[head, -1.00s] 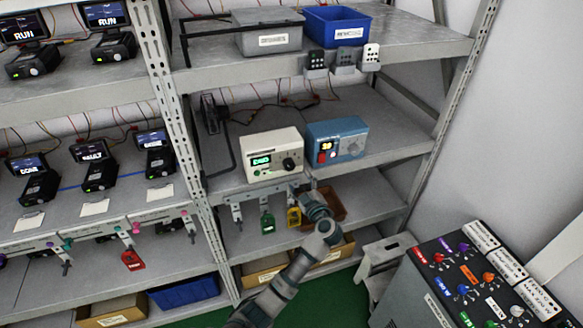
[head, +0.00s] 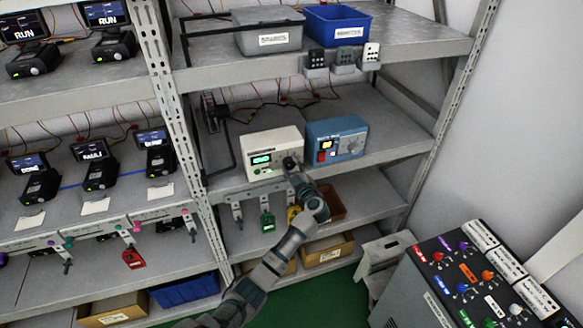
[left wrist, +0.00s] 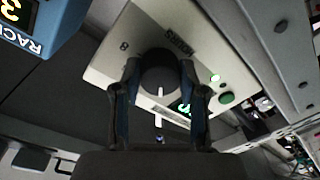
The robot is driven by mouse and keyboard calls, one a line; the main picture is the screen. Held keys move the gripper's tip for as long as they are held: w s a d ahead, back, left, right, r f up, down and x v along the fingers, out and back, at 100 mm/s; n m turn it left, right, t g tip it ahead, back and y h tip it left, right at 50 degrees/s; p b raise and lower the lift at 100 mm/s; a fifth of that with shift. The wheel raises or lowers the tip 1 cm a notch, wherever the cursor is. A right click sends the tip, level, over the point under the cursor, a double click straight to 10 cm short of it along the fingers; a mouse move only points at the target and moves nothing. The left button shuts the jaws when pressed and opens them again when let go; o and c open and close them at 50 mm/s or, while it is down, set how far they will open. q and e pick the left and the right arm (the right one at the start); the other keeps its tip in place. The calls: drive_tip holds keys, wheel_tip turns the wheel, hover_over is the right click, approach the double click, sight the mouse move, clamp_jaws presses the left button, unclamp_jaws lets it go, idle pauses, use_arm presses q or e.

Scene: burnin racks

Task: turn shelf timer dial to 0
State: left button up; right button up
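The shelf timer is a cream box with a green display (head: 262,160) on the middle shelf. Its black dial (left wrist: 160,72) fills the space between my left gripper's fingers in the left wrist view. The dial's white pointer line faces a white mark on the panel, toward the bottom of that picture. My left gripper (head: 291,165) is at the dial in the head view and partly covers it. In the left wrist view my left gripper (left wrist: 159,70) has one finger on each side of the dial; whether they press on it is unclear. My right gripper is not in view.
A blue box with a display and a dial (head: 337,140) stands close to the right of the timer. Key tags hang below the shelf edge, including a green one (head: 267,221). A dark control panel (head: 440,285) stands at the lower right.

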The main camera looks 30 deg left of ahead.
use_arm(q)
drive_tip(key=shift+c, duration=0.3)
drive_tip(key=shift+n+p, duration=0.6)
drive_tip(key=shift+n, duration=0.1)
drive_tip(key=shift+n+p, duration=0.55)
drive_tip(key=shift+n, duration=0.55)
drive_tip(key=n, duration=0.2)
drive_tip(key=shift+n+p, duration=0.4)
drive_tip(key=shift+f+n, duration=0.1)
drive_tip(key=shift+n, duration=0.6)
drive_tip(key=shift+f, duration=0.1)
drive_tip(key=o, duration=1)
drive_tip(key=shift+o, duration=0.7)
drive_tip(key=shift+s+r, duration=0.1)
drive_tip(key=shift+r, duration=0.1)
